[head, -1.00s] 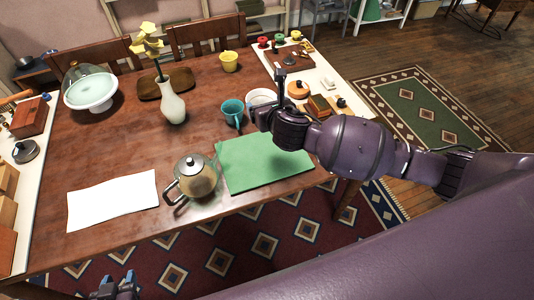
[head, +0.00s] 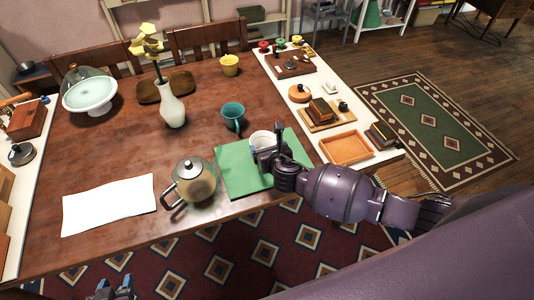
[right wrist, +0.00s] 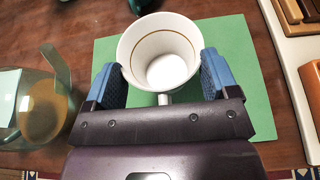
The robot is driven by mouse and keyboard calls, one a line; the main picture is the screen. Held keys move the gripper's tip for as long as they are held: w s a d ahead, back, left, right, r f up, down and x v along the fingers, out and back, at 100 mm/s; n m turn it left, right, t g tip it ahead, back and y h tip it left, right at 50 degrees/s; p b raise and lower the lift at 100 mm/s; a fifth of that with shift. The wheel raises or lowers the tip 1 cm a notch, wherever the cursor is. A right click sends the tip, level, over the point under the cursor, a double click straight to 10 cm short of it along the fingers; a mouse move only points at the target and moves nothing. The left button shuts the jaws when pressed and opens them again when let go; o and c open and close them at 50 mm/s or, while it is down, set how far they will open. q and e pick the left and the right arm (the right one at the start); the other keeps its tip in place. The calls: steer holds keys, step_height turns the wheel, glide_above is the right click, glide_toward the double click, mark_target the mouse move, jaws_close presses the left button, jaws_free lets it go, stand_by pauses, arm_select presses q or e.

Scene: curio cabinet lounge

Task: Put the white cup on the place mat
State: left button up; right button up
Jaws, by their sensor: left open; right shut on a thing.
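The white cup (head: 262,141) is upright over the green place mat (head: 233,172) in the head view. My right gripper (head: 268,154) is shut on the cup. In the right wrist view the blue fingers (right wrist: 164,78) press on both sides of the white cup (right wrist: 160,55), and its inside looks empty. The green place mat (right wrist: 240,70) spreads beneath and around it. I cannot tell whether the cup's base touches the mat. My left gripper (head: 112,286) is open and empty at the bottom left of the head view, below the table's front edge.
A teapot (head: 190,181) stands at the mat's left edge. A teal cup (head: 233,116) stands behind the mat. A white vase (head: 171,106), a yellow cup (head: 230,65) and a white sheet (head: 108,205) are on the table. An orange tray (head: 346,148) lies to the right.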

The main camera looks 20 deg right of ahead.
steer(key=shift+f, duration=1.05)
steer(key=shift+f, duration=0.15)
steer(key=o, duration=0.9)
steer(key=shift+s+r, duration=0.15)
steer(key=shift+r, duration=0.05)
steer(key=p+v, duration=0.1)
steer(key=v, duration=1)
steer(key=shift+s+r, duration=0.1)
steer(key=shift+s, duration=0.3)
